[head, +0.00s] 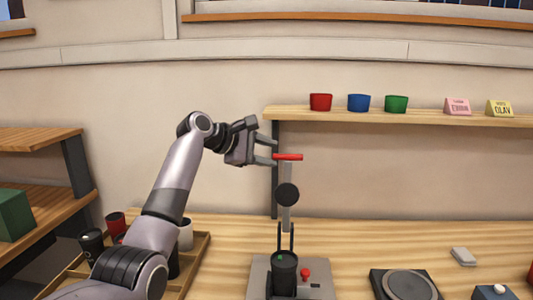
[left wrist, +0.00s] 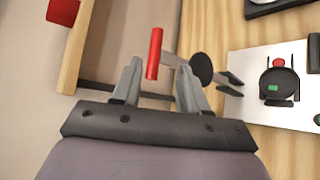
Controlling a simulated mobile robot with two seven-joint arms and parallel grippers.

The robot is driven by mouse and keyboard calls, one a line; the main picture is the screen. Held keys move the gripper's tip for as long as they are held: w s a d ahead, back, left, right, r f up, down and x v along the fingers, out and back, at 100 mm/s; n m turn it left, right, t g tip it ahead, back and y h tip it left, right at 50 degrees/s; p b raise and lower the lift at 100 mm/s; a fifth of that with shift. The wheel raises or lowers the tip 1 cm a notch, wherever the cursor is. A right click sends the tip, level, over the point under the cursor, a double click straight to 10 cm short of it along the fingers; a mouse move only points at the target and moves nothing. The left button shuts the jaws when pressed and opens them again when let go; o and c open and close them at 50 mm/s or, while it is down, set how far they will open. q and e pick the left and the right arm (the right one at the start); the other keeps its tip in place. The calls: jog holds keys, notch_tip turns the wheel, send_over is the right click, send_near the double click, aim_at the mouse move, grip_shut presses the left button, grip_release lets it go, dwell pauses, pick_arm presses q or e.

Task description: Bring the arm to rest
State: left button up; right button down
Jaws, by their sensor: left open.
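My left gripper (head: 266,151) reaches in from the left and is raised in front of the wall. Its jaws are open beside the red handle (head: 289,157) of the laser marker's lever. In the left wrist view the red handle (left wrist: 154,53) shows between the two fingers (left wrist: 160,85), and I cannot tell whether they touch it. The grey lever arm with a black round knob (head: 287,194) stands upright above the marker base (head: 257,278). A dark cup (head: 285,270) with a small green spot sits at the base. My right gripper is out of view.
A wooden tray (head: 198,262) with several cups stands at left. A dark scale-like device (head: 404,284) stands right of the marker.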

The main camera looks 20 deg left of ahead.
pick_arm(q)
jog(key=s+f+m+g+y, duration=0.1)
jog(key=s+f+m, duration=0.2)
jog(key=f, duration=0.6)
jog(key=s+d+f+m+g+y, duration=0.1)
jog(key=s+f+m, duration=0.1)
jog(key=s+f, duration=0.6)
jog(key=s+f+m+g+y, duration=0.1)
jog(key=s+f, duration=0.4)
jog(key=f, duration=0.6)
jog(key=shift+s+d+m+g+y, duration=0.15)
jog(key=shift+m+g+y, duration=0.35)
jog(key=shift+m, duration=0.8)
jog(key=s+f, duration=0.1)
jog(key=s, duration=0.1)
jog(key=s+f+m, duration=0.1)
jog(key=s+f, duration=0.1)
jog(key=s+f+m+y, duration=0.1)
jog(key=s, duration=0.1)
jog(key=shift+s+d+f, duration=0.15)
jog(key=shift+s+d, duration=0.05)
jog(key=shift+s, duration=0.15)
jog(key=s+f+m+g+y, duration=0.25)
jog(key=s+m, duration=0.55)
jog(key=s, duration=1.7)
jog(key=w+d+f+t+h, duration=0.2)
jog(key=w+f+t, duration=0.4)
jog(key=f, duration=0.3)
jog(key=shift+w+d, duration=0.5)
jog(key=shift+d, duration=0.05)
